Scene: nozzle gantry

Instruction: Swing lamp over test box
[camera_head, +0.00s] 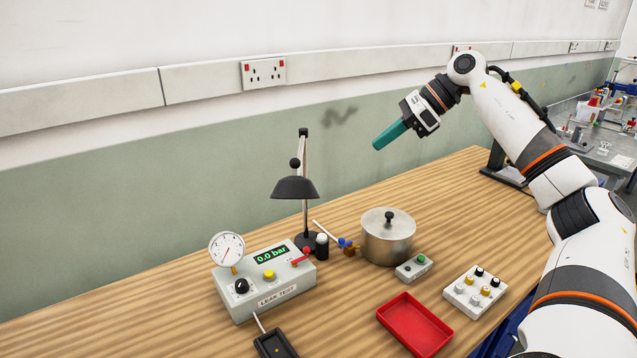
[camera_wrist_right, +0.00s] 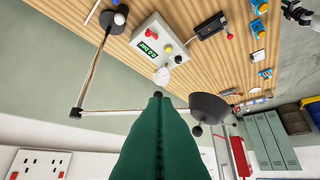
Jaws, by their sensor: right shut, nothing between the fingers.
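The lamp has a black shade (camera_head: 294,189) with a round knob above it, on an arm from an upright post (camera_head: 304,212) behind the test box (camera_head: 262,290). In the head view the shade sits just left of the post, above the box's right end; exact overhang cannot be told. In the right wrist view the arm runs from the post to the shade (camera_wrist_right: 210,107), and the box (camera_wrist_right: 160,46) shows beyond the green fingers. My right gripper (camera_head: 377,145) is shut and empty, raised right of the lamp and apart from it.
Right of the post stand a metal pot (camera_head: 388,240), a small green-button box (camera_head: 414,267), a red tray (camera_head: 415,324) and a knob panel (camera_head: 474,292). The wall (camera_head: 180,220) is close behind the lamp.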

